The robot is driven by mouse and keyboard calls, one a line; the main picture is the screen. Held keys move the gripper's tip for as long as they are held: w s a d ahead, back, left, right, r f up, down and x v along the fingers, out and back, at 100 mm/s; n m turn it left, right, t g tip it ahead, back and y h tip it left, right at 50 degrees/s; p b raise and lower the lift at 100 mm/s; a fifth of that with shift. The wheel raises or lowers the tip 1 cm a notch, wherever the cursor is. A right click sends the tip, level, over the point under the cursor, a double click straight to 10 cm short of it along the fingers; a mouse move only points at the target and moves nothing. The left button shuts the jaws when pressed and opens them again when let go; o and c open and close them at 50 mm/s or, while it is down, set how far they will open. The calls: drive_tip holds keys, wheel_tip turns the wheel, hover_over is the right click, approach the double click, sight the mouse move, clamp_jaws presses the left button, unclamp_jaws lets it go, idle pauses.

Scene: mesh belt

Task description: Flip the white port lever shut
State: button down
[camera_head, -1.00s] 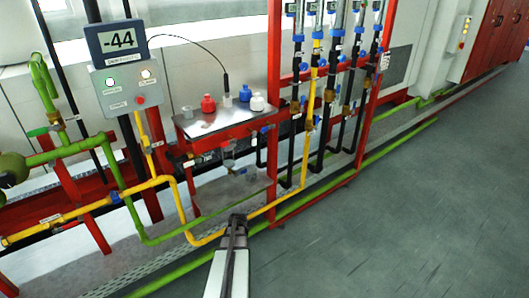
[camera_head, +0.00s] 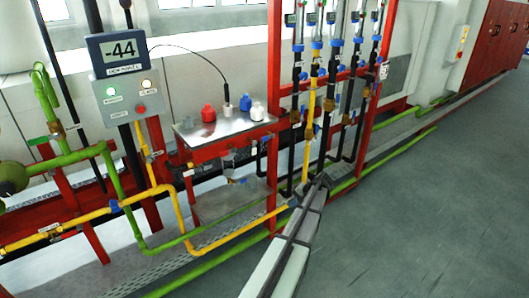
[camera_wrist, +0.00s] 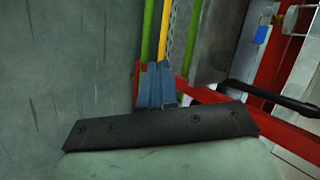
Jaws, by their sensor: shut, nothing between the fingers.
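A white capped port (camera_head: 258,111) stands at the right end of a small metal table (camera_head: 225,127) in the head view. It is too small there to tell its lever or the lever's position. My gripper (camera_head: 323,180) is shut and empty, low in front of the pipe rack, to the right of and below the table. In the wrist view, the closed fingers (camera_wrist: 156,88) show close together with nothing between them. I cannot make out the white port in the wrist view.
A red port (camera_head: 208,113), a blue one (camera_head: 245,102) and a grey one (camera_head: 227,109) with a cable share the table. Vertical pipes (camera_head: 310,110) stand right of it. Green and yellow pipes (camera_head: 240,232) run low in front. The floor (camera_head: 430,220) at right is clear.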

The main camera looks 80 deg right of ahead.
drive_tip(key=d+r+t, duration=0.6)
drive_tip(key=d+r, duration=0.6)
drive_tip(key=r, duration=0.1)
wheel_tip(320, 180, up, 8)
drive_tip(key=w+n+t+y, duration=0.1)
drive_tip(key=n+t, duration=0.3)
drive_tip(key=t, duration=0.1)
drive_tip(key=shift+w+a+y, duration=0.15)
drive_tip(key=shift+a+y, duration=0.25)
drive_tip(key=shift+a, duration=0.05)
drive_tip(key=shift+w+f, duration=0.1)
approach(254, 148)
drive_tip(key=w+d+f, duration=0.2)
drive_tip(key=w+d, duration=0.1)
drive_tip(key=w, duration=0.2)
drive_tip(key=shift+w+a, duration=0.4)
drive_tip(key=shift+a, duration=0.05)
